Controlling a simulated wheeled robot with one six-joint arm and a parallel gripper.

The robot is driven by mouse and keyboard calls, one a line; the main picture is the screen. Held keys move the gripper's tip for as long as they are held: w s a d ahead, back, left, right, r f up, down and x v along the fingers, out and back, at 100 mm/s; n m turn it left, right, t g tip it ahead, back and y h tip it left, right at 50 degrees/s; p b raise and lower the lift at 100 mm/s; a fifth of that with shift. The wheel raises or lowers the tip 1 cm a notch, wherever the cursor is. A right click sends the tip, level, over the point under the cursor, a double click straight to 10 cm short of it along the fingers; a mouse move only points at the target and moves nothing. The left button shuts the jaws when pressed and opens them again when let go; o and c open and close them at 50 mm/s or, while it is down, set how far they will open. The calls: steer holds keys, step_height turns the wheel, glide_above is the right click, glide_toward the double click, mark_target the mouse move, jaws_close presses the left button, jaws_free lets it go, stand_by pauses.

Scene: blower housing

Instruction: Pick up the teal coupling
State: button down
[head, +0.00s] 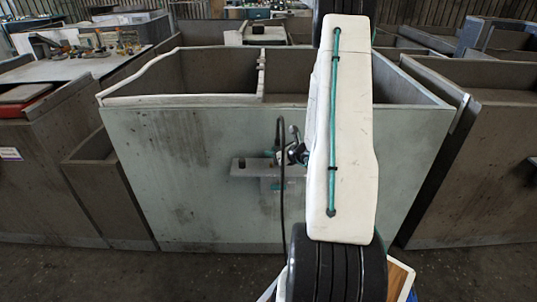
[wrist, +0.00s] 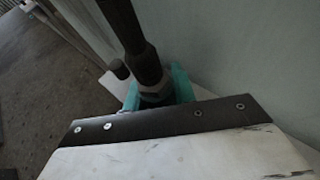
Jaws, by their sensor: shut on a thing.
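My gripper (head: 293,156) is in front of the pale bin wall, partly hidden behind my white arm in the head view. It is shut on the teal coupling (wrist: 181,84). In the wrist view, teal shows on both sides of a grey collar at the end of a thick dark hose (wrist: 122,25). I cannot tell clearly where the coupling ends and my fingers begin. In the head view, the dark hose (head: 282,215) loops up beside my gripper and hangs down towards the floor.
A small grey shelf (head: 245,168) juts from the pale bin wall (head: 180,180) just behind my gripper. More dark bins stand on both sides. A table with tools (head: 90,65) is at the back left. Open floor (head: 120,275) shows in front.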

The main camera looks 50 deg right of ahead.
steer(key=s+d+r, duration=0.1)
steer(key=s+d, duration=0.1)
steer(key=s, duration=1.1)
steer(key=shift+s+r, duration=0.15)
steer(key=shift+d, duration=0.1)
